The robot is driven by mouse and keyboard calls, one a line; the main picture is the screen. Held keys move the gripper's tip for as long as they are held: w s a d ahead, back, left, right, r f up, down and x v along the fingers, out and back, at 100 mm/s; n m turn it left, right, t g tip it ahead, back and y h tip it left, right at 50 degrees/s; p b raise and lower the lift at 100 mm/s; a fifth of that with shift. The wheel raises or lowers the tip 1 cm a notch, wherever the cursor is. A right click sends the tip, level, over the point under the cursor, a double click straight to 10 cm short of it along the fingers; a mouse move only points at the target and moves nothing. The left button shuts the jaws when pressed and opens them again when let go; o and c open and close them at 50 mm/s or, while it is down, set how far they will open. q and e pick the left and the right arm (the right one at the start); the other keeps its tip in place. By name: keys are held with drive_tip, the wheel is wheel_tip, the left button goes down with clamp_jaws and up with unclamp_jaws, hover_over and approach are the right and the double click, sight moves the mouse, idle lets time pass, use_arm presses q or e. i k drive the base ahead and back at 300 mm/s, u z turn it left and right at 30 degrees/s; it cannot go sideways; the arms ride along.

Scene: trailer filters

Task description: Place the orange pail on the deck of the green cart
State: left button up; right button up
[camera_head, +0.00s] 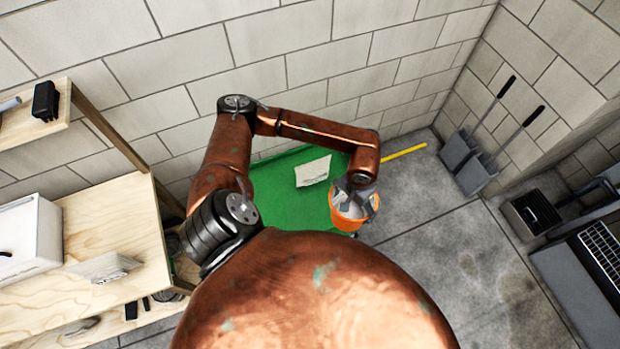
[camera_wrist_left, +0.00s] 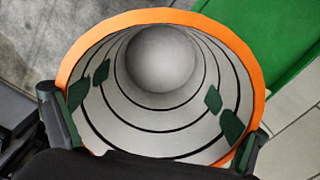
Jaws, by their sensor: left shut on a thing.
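The orange pail (camera_head: 347,222) is at the right edge of the green cart (camera_head: 283,205) in the head view. My left gripper (camera_head: 358,202) reaches down to it and is shut on it. In the left wrist view the pail (camera_wrist_left: 160,16) fills the middle, its orange rim and pale ribbed inside showing, with finger parts at both sides. The green deck (camera_wrist_left: 275,40) shows at upper right there and grey floor at left. I cannot tell whether the pail touches the deck. My right gripper is not in view.
A white card (camera_head: 313,171) is on the cart. A yellow bar (camera_head: 404,152) lies beyond the pail by the wall. Wooden shelving (camera_head: 117,235) stands at left. Two dustpans (camera_head: 475,177) lean on the right wall. Grey floor (camera_head: 440,240) right of the cart is clear.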

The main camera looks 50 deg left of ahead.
sight(270, 203)
drive_tip(key=i, duration=1.3)
drive_tip(key=u, duration=2.55)
